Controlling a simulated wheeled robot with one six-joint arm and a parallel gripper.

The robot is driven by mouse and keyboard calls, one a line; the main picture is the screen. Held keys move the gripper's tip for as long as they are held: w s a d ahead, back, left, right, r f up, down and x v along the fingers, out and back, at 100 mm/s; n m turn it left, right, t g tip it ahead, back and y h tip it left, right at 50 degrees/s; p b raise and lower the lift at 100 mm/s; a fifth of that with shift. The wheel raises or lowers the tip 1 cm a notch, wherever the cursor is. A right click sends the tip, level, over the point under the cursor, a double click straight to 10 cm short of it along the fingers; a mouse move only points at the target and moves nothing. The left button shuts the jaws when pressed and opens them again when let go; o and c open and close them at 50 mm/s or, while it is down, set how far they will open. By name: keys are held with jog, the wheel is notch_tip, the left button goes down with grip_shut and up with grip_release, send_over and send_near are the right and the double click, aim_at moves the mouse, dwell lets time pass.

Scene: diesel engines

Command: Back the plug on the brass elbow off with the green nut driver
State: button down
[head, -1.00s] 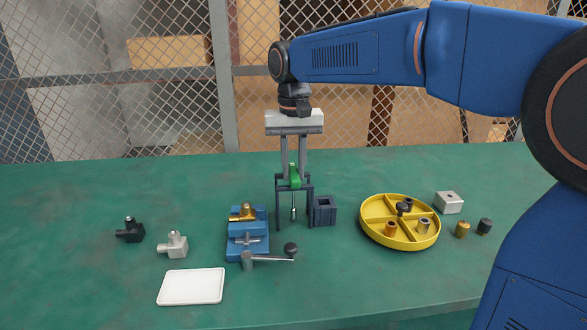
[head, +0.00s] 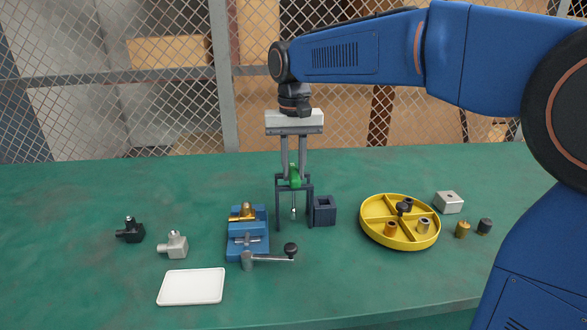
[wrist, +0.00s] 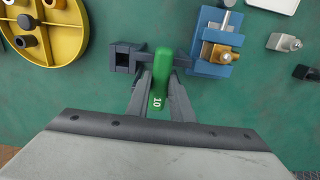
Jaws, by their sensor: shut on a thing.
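The green nut driver (head: 295,176) hangs upright in a dark stand (head: 308,188), its thin shank pointing down. My gripper (head: 293,174) is shut on its green handle. In the wrist view the handle (wrist: 160,75) lies between my two fingers and bears the number 10. The brass elbow (head: 243,214) sits in the blue vise (head: 248,240), just left of the stand. It also shows in the wrist view (wrist: 222,54). Whether a plug is on the elbow is too small to tell apart in the head view.
A dark square holder (head: 324,212) stands right of the stand. A yellow divided tray (head: 372,236) holds small fittings. A grey block (head: 449,202), brass and dark plugs lie right of it. Black (head: 130,231) and silver (head: 173,245) elbows and a white tray (head: 191,287) lie left.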

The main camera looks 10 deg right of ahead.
aim_at(293, 170)
jog(key=shift+r, duration=0.1)
dwell(0.3)
notch_tip(293, 170, up, 16)
dwell(1.5)
dwell(0.7)
jog(key=s+a+r, duration=0.1)
jog(key=s+a, duration=0.1)
jog(key=a, duration=0.4)
jog(key=s+a+r, duration=0.2)
jog(key=s+a, duration=0.1)
jog(key=a, duration=0.3)
notch_tip(293, 170, down, 8)
jog(key=shift+w, duration=0.2)
dwell(0.5)
jog(key=shift+f, duration=1.05)
dwell(1.4)
